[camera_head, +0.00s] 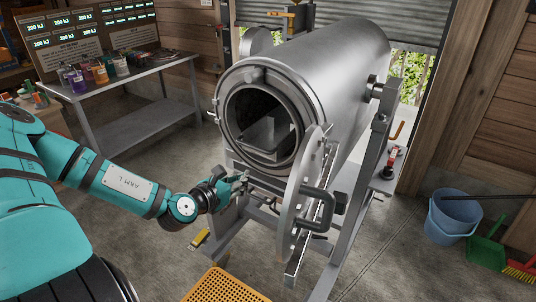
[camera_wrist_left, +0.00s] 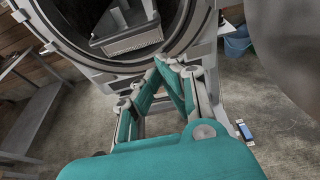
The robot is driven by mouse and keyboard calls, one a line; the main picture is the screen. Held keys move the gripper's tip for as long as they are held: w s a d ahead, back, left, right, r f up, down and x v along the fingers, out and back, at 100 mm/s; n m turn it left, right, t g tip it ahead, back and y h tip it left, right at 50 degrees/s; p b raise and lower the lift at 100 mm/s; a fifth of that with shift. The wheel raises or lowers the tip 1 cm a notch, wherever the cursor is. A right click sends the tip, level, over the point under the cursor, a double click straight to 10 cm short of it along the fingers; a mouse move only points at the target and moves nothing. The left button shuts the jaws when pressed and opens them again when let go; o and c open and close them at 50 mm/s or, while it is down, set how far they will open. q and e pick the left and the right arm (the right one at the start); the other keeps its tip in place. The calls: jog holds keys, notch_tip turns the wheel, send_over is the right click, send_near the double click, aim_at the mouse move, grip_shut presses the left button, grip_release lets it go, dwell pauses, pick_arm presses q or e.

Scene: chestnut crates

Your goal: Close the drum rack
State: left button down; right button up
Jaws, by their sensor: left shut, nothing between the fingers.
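The large grey metal drum (camera_head: 335,75) lies on a stand with its round mouth facing me. Its round door (camera_head: 302,200) is swung open at the right, with a dark handle. The grey metal rack (camera_head: 268,136) sits inside the mouth; its front also shows in the left wrist view (camera_wrist_left: 132,40). How far it reaches back is hidden in the dark. My left gripper (camera_head: 243,180) is just below and left of the mouth, apart from the rack. Its fingertips (camera_wrist_left: 168,62) meet, with nothing between them. My right gripper is not in view.
A metal table (camera_head: 150,72) with several jars stands at the back left. A yellow perforated piece (camera_head: 224,287) is at the bottom edge. A blue bucket (camera_head: 452,218) and green dustpan (camera_head: 487,252) stand at the right. Floor between drum and bucket is clear.

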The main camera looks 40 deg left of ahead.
pick_arm(q)
jog(key=b, duration=0.2)
send_near(273, 158)
jog(key=shift+p+x, duration=1.05)
jog(key=shift+x, duration=2.35)
